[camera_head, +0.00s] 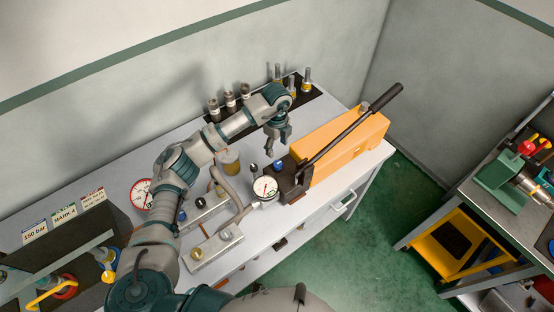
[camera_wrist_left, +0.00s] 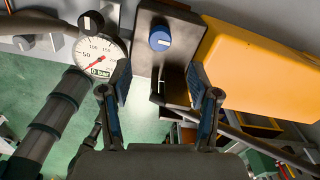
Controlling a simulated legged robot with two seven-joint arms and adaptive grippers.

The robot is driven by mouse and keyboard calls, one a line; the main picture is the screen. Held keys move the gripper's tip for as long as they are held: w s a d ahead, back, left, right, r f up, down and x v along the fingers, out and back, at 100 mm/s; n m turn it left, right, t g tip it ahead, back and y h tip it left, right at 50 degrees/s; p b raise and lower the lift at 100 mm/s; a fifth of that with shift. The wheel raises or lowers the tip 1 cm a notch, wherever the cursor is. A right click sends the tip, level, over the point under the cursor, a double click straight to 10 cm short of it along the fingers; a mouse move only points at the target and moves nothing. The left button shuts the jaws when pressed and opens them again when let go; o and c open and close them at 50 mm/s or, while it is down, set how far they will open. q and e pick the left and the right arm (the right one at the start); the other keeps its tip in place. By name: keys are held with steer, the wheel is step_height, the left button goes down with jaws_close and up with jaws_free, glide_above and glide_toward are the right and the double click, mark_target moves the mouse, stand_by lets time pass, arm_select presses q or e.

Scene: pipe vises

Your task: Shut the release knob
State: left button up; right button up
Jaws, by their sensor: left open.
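An orange hand pump (camera_head: 338,146) with a long black lever stands at the right part of the white bench. On its dark front block (camera_head: 292,184) sits a blue knob (camera_head: 278,164); it also shows in the left wrist view (camera_wrist_left: 159,40). A small black knob (camera_head: 254,167) stands beside the round gauge (camera_head: 265,187). No label shows which is the release knob. My left gripper (camera_head: 275,148) is open and empty, pointing down just above and behind the blue knob. In the left wrist view its fingers (camera_wrist_left: 160,82) frame the dark block, with the blue knob beyond the tips.
The gauge in the left wrist view (camera_wrist_left: 100,52) points near 0 bar. Metal vises (camera_head: 215,245) and a bent grey pipe (camera_head: 230,190) lie left of the pump. Fittings (camera_head: 230,100) stand along the wall. A second table (camera_head: 515,200) is at right.

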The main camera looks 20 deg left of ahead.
mark_target(278, 163)
arm_select(q)
steer(key=f+p, duration=0.1)
steer(key=f, duration=0.8)
steer(key=shift+d+f, duration=0.2)
steer(key=c, duration=1.1)
